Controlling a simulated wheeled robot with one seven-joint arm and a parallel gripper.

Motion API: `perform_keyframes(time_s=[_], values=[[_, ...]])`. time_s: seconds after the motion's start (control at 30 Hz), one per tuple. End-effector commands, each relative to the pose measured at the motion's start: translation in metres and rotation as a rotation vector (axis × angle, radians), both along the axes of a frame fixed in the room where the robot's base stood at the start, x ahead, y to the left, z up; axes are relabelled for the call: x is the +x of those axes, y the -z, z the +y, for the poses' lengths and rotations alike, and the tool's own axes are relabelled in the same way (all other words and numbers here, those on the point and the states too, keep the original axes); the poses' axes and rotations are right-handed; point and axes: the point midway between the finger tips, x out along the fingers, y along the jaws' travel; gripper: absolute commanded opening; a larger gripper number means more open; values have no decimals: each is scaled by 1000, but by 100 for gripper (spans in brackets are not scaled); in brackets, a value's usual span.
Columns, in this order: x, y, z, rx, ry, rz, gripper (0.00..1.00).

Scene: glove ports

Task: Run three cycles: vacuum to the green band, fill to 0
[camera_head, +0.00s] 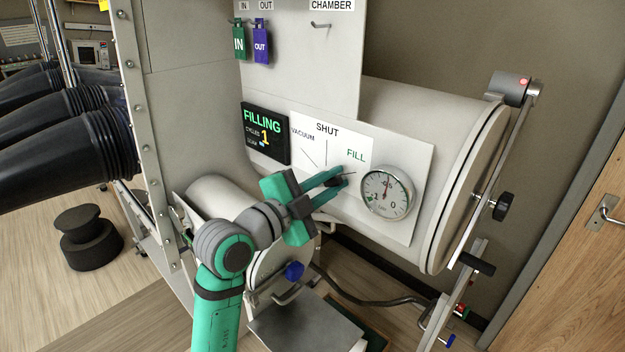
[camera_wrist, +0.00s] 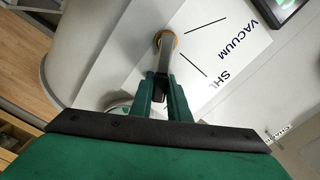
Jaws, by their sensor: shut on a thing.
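The valve panel (camera_head: 395,160) on the chamber is marked VACUUM, SHUT and FILL. My gripper (camera_head: 343,177) is at the FILL side of it, shut on the valve handle (camera_head: 333,183). In the wrist view, my gripper's fingers (camera_wrist: 161,92) close on the dark end of the handle (camera_wrist: 171,62), which runs to a brass-coloured hub. The fingers partly hide the handle in the head view. The display (camera_head: 264,133) reads FILLING, with cycles at 1. The gauge (camera_head: 386,193) has its needle near upright, about midway between -1 and 0. Its green band is at the lower left.
The large round chamber door (camera_head: 470,185) is on the right, with a clamp bar and black knobs. A smaller port with a blue knob (camera_head: 294,271) is below my gripper. Green IN and purple OUT tags (camera_head: 261,45) hang above. Black gloves (camera_head: 65,150) stick out at left.

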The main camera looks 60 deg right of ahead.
Motion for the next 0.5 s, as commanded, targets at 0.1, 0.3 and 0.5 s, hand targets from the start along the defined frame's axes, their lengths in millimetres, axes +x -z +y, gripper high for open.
perform_keyframes(time_s=[0.1, 0.3, 0.5], values=[[-8, 3, -4, 2, 16, -13, 0], [-11, 4, -6, 1, 22, -22, 0], [-11, 4, -6, 3, 23, -23, 0]])
